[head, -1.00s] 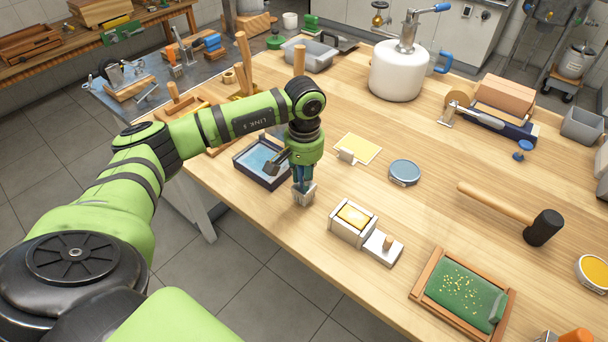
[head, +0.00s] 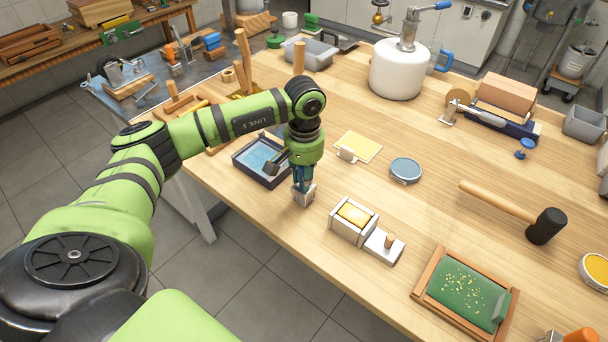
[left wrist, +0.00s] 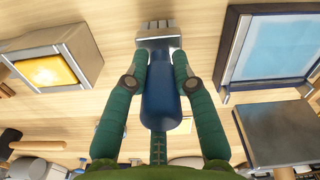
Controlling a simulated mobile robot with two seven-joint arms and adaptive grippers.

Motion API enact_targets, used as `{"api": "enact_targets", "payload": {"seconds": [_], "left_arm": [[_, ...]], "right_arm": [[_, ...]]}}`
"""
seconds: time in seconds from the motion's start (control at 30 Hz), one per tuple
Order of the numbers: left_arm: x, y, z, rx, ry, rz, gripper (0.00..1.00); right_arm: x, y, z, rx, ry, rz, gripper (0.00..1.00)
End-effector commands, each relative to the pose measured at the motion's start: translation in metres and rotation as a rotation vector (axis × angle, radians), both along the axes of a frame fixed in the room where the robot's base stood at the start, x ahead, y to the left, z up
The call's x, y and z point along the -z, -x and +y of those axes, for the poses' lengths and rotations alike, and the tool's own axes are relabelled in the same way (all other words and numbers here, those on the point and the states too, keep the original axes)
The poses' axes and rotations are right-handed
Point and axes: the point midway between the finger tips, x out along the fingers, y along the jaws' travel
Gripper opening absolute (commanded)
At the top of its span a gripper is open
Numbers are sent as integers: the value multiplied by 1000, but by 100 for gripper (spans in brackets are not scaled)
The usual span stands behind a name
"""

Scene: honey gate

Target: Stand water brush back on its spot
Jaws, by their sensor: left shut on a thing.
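The water brush has a dark blue handle (left wrist: 160,105) and a wide metal ferrule with pale bristles (left wrist: 158,35). My left gripper (left wrist: 161,68) is shut on it, one green finger on each side of the handle just behind the ferrule. In the head view the left gripper (head: 303,180) points down and the brush (head: 303,195) hangs upright, bristle end down, at the tabletop. I cannot tell whether the bristles touch the wood. The handle is mostly hidden there by the gripper. My right gripper is out of view.
A blue-lined tray (head: 237,155) stands left of the brush. A metal box with a yellow block (head: 348,235) stands to its right. A yellow card (head: 362,146) and a round blue tin (head: 406,169) lie behind. The table's front edge runs close by.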

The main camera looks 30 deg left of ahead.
Motion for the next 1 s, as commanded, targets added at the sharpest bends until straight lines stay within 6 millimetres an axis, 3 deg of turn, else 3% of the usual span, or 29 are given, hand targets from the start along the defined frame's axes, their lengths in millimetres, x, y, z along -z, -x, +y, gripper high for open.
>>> {"api": "enact_targets", "payload": {"seconds": [0.67, 0.7, 0.73, 0.77, 1.0], "left_arm": [[11, 0, 0, 0, 0, -1, 0], [11, 0, 0, 0, 0, 0, 38], [11, 0, 0, 0, 0, 0, 50], [11, 0, 0, 0, 0, 0, 54], [11, 0, 0, 0, 0, 0, 54]], "right_arm": [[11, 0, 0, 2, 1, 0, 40], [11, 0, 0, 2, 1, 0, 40], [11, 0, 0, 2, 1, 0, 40], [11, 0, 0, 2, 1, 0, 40], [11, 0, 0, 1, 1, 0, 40]]}}
